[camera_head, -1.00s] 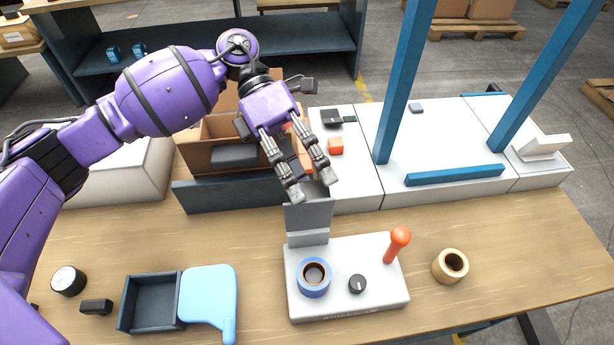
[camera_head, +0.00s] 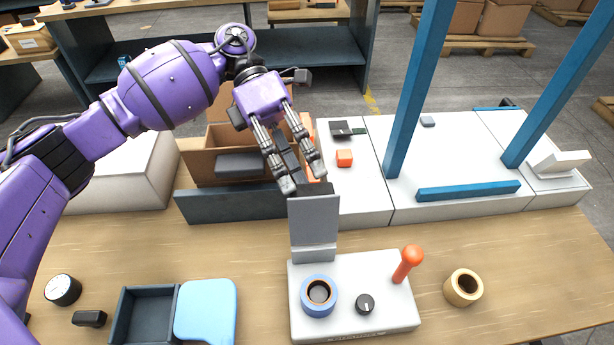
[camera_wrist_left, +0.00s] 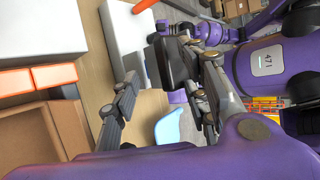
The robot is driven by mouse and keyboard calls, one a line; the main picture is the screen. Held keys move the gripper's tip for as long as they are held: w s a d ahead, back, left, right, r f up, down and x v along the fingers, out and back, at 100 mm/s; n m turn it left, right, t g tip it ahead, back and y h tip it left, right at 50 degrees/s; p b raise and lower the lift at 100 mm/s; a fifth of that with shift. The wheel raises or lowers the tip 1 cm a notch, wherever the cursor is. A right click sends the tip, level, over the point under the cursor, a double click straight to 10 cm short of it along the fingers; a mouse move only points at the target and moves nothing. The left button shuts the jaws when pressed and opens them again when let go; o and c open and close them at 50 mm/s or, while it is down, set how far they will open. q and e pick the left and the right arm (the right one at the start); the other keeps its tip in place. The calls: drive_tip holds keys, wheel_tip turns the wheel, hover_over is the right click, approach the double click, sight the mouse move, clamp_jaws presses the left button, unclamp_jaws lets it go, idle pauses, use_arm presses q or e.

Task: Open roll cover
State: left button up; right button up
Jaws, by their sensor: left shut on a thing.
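The roll cover (camera_head: 314,225) is a grey flap standing upright at the back of a white base unit (camera_head: 382,310). It has a dark top edge. My left gripper (camera_head: 303,181) comes down from behind and above, shut on the cover's top edge with one finger on each side. The exact contact is partly hidden. Purple arm parts at the top of the left wrist view seem to be my right arm; its fingers are too small to read.
A tan roll (camera_head: 463,287) stands at right. A dark tray (camera_head: 145,315) and light blue piece (camera_head: 207,310) lie at left. Blue posts (camera_head: 418,90) rise behind.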

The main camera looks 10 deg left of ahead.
use_arm(q)
drive_tip(key=w+a+b, duration=0.1)
drive_tip(key=w+a, duration=0.1)
drive_tip(key=w, duration=0.1)
drive_tip(key=shift+w+a+r+b, duration=0.15)
drive_tip(key=shift+w+a+b, duration=0.1)
drive_tip(key=shift+b, duration=0.1)
use_arm(e)
drive_tip(key=shift+s+f, duration=0.35)
drive_tip(key=shift+f, duration=0.25)
drive_tip(key=shift+s+f, duration=0.35)
drive_tip(key=shift+f, duration=0.25)
drive_tip(key=shift+s, duration=0.15)
use_arm(q)
drive_tip(key=v, duration=1.2)
